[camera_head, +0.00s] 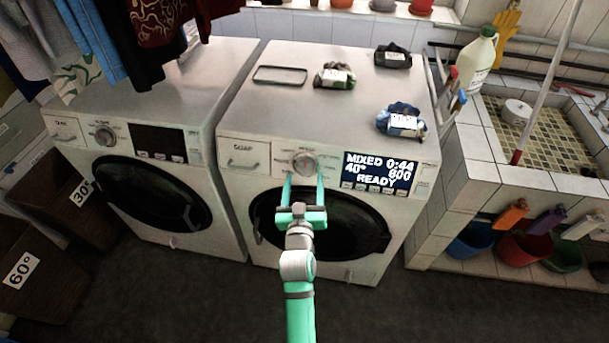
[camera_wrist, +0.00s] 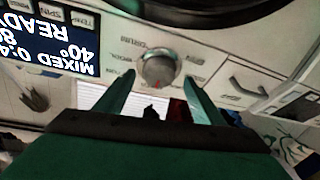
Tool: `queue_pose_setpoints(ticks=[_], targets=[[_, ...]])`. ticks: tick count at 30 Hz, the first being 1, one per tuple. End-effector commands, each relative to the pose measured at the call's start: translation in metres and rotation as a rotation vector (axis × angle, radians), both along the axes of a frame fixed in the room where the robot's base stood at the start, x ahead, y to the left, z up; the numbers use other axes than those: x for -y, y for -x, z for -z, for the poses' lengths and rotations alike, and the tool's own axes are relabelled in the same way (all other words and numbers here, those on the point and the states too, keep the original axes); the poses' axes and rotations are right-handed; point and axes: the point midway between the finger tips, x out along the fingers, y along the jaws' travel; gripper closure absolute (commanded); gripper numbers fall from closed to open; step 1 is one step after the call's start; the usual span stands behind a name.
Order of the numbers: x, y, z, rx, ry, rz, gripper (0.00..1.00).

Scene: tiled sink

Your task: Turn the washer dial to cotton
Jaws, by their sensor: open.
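The washer dial (camera_head: 305,164) is a round silver knob on the front panel of the right-hand washer (camera_head: 235,185). It also shows in the wrist view (camera_wrist: 158,69), where the panel appears upside down. The display (camera_head: 379,170) reads MIXED, 0:44, 40° and READY. My gripper (camera_head: 305,176) is open and empty, with its two green fingers pointing at the panel. In the wrist view the fingertips (camera_wrist: 160,79) stand on either side of the dial's lower part, with gaps showing. Whether they reach around it in depth is unclear. Most labels around the dial are too small to read.
A second washer (camera_head: 150,195) stands close on the left. Folded clothes with labels (camera_head: 401,122) lie on top of the right-hand washer. A tiled sink (camera_head: 487,150) is at the right. Hanging laundry (camera_head: 110,35) and brown baskets (camera_head: 45,260) are at the left.

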Motion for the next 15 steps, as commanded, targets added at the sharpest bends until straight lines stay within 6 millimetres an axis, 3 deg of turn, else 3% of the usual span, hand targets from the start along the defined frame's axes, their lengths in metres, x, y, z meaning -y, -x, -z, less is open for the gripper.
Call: queue_pose_setpoints(ticks=[6,15], targets=[[0.002,-0.021,0.0,0.0,0.0,0.001,0.38],[0.002,-0.025,0.0,0.001,0.0,0.001,0.38]])
